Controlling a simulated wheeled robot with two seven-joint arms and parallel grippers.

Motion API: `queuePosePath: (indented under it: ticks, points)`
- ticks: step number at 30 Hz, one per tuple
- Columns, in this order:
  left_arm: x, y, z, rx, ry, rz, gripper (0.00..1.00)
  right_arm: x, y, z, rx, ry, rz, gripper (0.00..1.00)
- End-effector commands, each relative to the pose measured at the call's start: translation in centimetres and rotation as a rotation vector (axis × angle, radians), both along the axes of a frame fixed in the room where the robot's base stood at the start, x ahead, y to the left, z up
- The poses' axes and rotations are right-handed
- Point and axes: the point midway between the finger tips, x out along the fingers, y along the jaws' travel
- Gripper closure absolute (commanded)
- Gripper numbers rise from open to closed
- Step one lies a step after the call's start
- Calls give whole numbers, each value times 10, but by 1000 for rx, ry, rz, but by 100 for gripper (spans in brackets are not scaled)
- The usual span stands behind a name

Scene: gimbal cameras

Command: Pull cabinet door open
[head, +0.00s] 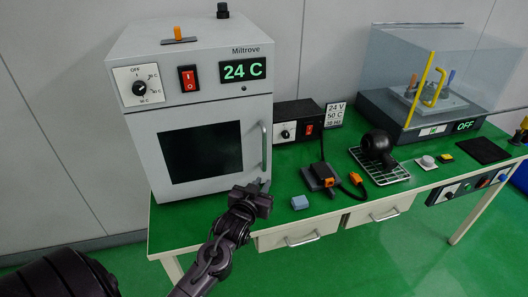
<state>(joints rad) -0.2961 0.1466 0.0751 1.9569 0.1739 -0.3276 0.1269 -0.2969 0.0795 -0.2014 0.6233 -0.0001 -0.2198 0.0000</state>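The cabinet (125,85) is a light grey box with a display reading 24 C, standing at the left of the green table. Its door (255,120) has a dark window and looks shut. A vertical metal bar handle (264,147) is on the door's right side. My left gripper (262,184) is just below the handle's lower end, in front of the door's lower right corner. I cannot tell whether its fingers touch the handle or how far apart they are. My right gripper is not in view.
A black control box (295,123) stands beside the cabinet. A wire rack (400,173) and a clear-covered unit (440,65) are farther right.

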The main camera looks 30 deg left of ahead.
Motion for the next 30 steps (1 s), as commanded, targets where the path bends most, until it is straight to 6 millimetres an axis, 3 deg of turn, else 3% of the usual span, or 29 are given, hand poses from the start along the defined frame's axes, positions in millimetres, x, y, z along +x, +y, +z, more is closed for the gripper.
queuePosePath:
  ticks: [1, 3, 7, 19, 30]
  points:
    - [5, 10, 20, 9, -72, 18, 83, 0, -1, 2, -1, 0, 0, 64]
    - [9, 19, 39, 20, -146, 32, 83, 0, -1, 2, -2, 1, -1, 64]
    - [16, 27, 54, 29, -203, 44, 83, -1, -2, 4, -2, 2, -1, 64]
    - [73, 43, 55, 29, -203, 44, 83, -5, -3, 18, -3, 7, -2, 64]
    - [85, 47, 52, 29, -201, 44, 83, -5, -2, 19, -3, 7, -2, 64]
